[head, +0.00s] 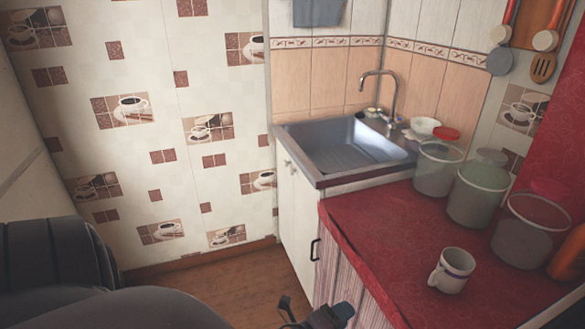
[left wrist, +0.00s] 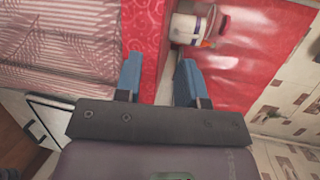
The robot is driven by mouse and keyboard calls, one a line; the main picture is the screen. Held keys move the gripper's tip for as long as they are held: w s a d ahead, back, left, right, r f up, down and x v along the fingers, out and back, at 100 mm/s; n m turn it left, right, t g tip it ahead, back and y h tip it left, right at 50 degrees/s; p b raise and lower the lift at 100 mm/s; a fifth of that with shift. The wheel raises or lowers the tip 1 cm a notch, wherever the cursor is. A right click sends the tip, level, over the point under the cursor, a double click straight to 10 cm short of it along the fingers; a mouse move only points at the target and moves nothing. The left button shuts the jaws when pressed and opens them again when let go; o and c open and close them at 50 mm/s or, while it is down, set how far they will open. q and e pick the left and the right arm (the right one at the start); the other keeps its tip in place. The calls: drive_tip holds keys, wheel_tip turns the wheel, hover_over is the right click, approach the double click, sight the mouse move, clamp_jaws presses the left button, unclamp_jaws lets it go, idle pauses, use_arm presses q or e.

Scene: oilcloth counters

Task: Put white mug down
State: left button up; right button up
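The white mug (head: 452,270) stands upright on the red oilcloth counter (head: 400,235), with its handle toward the left and a dark band near its rim. It also shows at the top of the left wrist view (left wrist: 188,27), beyond the fingertips. My left gripper (head: 314,308) is at the bottom of the head view, beside the counter's front side and apart from the mug. In the left wrist view its two blue fingers (left wrist: 160,75) are spread with nothing between them. My right gripper is in neither view.
Several lidded clear jars (head: 478,195) line the back of the counter. A metal sink (head: 345,150) lies beyond the counter's far end, with a white bowl (head: 424,126) near it. Bare red counter lies to the left of the mug.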

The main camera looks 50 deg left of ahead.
use_arm(q)
drive_tip(key=s+a+f+n+g+y, duration=0.1)
drive_tip(key=s+f+n+g, duration=0.3)
drive_tip(key=s+n, duration=0.9)
wheel_tip(320, 180, down, 2)
drive_tip(key=n, duration=0.6)
drive_tip(key=shift+s+g, duration=0.2)
drive_tip(key=shift+g, duration=0.2)
drive_tip(key=shift+w+d+f, duration=0.1)
